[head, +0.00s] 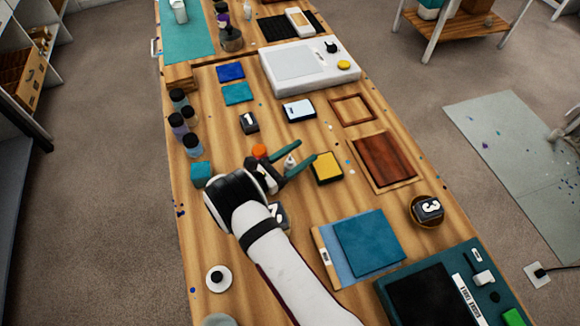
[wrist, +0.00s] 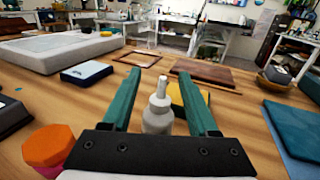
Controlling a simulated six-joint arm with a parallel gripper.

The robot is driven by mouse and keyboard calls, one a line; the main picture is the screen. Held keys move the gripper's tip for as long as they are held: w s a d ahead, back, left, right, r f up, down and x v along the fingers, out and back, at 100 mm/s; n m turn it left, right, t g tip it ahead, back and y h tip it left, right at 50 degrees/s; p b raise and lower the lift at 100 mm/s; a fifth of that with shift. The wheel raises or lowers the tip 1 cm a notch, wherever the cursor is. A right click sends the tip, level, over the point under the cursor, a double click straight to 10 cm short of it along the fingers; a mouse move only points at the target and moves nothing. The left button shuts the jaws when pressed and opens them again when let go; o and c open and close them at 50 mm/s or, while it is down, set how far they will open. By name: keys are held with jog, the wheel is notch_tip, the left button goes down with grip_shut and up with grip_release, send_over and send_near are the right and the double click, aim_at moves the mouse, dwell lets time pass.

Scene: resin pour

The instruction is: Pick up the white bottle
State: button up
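A small white bottle (wrist: 158,112) with a narrow nozzle stands upright between my gripper's fingers in the wrist view. In the head view, the white bottle (head: 289,162) shows as a small pale shape between the fingers. My gripper (head: 299,149) is open and low over the table, its two green fingers on either side of the bottle. In the wrist view, my gripper (wrist: 159,72) has a visible gap on both sides of the bottle. The bottle's lower part is hidden behind the gripper body.
An orange-capped thing (wrist: 49,146) sits close at the gripper's left. A yellow pad (head: 327,168) lies just beyond the right finger. A wooden frame (head: 352,110) and brown panel (head: 383,159) lie farther right. Dark-capped jars (head: 192,145) line the left edge.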

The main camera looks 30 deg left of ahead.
grip_shut()
jog(key=shift+r, duration=0.1)
